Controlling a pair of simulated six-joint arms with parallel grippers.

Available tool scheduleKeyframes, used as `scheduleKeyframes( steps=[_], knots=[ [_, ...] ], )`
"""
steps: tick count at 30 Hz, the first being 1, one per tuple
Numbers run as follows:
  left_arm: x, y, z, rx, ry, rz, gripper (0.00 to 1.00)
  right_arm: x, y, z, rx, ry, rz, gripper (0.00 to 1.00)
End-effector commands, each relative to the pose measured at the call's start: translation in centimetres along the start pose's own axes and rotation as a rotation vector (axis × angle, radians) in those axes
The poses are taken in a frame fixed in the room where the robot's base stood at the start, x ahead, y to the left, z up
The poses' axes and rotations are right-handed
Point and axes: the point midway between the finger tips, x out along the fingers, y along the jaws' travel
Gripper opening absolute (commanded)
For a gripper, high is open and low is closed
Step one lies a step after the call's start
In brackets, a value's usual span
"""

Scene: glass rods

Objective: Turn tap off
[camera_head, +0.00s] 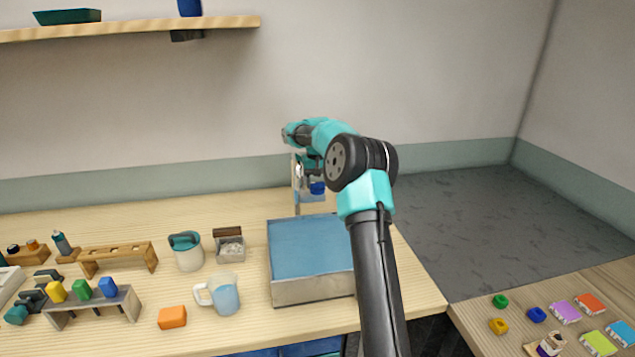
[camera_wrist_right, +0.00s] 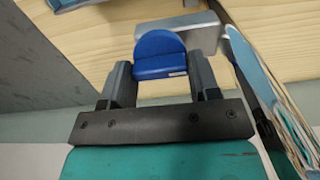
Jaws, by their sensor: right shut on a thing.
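The tap (camera_head: 297,185) is a pale upright post behind the blue-topped basin (camera_head: 310,248), partly hidden by my right arm. Its blue handle (camera_head: 317,188) shows just below my right gripper. In the right wrist view the blue handle (camera_wrist_right: 160,54) has a rounded top and sits between the fingers of my right gripper (camera_wrist_right: 163,80), which is shut on it. A grey metal part of the tap (camera_wrist_right: 200,30) lies behind the handle. My left gripper is in neither view.
A measuring jug (camera_head: 226,296) with blue liquid and an orange block (camera_head: 172,317) stand left of the basin. A teal-lidded pot (camera_head: 186,252) is behind them. A wooden shelf (camera_head: 130,28) hangs on the wall. A side table (camera_head: 570,290) at the right holds small coloured items.

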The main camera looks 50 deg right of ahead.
Motion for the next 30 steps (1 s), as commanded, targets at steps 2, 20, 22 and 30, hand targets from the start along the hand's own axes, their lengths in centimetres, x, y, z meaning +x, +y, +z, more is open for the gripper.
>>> scheduleKeyframes(
  steps=[2, 20, 22, 30],
  knots=[
    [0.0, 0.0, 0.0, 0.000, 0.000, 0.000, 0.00, -0.1, 0.0, 0.0, 0.002, 0.001, 0.000, 0.32],
    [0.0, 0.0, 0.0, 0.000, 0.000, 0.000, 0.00, 0.0, 0.0, 0.0, 0.000, 0.000, 0.000, 0.81],
    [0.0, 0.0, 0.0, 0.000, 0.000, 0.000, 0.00, -0.1, 0.0, 0.0, 0.000, 0.001, 0.000, 0.81],
    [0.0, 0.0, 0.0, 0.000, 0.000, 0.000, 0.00, -2.2, 0.0, -0.1, 0.000, 0.004, -0.001, 0.81]
  ],
)
